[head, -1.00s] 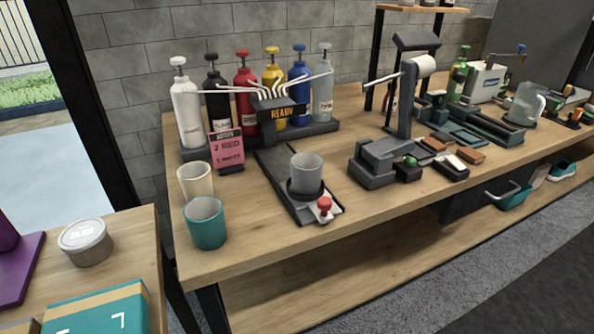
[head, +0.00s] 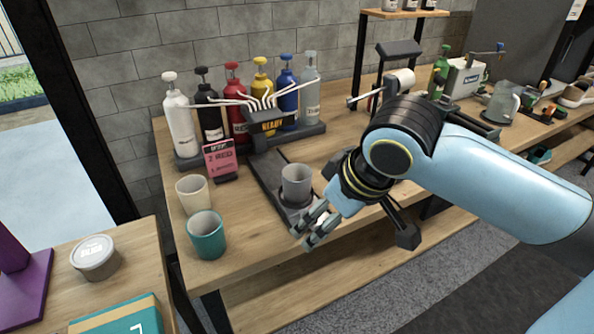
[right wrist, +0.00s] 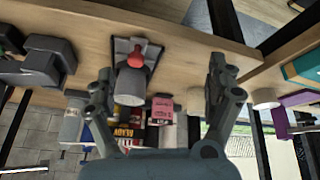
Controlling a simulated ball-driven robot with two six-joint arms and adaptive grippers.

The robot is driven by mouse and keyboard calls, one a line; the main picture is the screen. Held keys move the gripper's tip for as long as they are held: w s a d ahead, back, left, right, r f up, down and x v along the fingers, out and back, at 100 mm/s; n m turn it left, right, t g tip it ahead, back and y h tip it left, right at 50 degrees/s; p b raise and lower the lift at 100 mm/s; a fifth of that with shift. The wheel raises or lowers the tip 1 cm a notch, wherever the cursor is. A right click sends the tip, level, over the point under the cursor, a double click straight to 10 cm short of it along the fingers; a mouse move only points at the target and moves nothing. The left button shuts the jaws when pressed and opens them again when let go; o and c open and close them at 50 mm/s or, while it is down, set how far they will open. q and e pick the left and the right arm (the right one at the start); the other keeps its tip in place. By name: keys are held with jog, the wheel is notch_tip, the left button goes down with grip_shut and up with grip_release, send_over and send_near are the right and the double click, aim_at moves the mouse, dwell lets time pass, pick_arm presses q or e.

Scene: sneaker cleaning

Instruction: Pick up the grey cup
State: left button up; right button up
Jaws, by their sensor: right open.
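The grey cup (head: 296,184) stands upright on the dark dispenser base (head: 268,170) in the middle of the workbench. In the right wrist view the grey cup (right wrist: 130,88) appears upside down, with a red knob (right wrist: 136,57) on the base beside it. My right gripper (head: 312,233) is open and empty, just in front of the cup and apart from it. Its two fingers (right wrist: 160,78) are spread wide in the right wrist view, with the cup nearer the left finger. My left gripper is not in view.
A cream cup (head: 193,195) and a teal cup (head: 206,236) stand left of the grey cup. A pink sign (head: 221,159) and several colored pump bottles (head: 262,82) stand behind. My right arm covers part of the bench's right side.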

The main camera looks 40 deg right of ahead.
jog(key=w+d+r+m+t, duration=0.1)
jog(key=w+d+r+t, duration=0.1)
jog(key=w+d+r, duration=0.6)
send_near(297, 173)
jog(key=shift+w+a+f+m+b, duration=0.4)
jog(key=shift+a+f, duration=0.2)
jog(key=shift+a, duration=0.2)
jog(key=x, duration=0.5)
jog(key=shift+w+a+f, duration=0.1)
jog(key=shift+a+f, duration=0.05)
jog(key=shift+f, duration=0.25)
jog(key=c, duration=1.4)
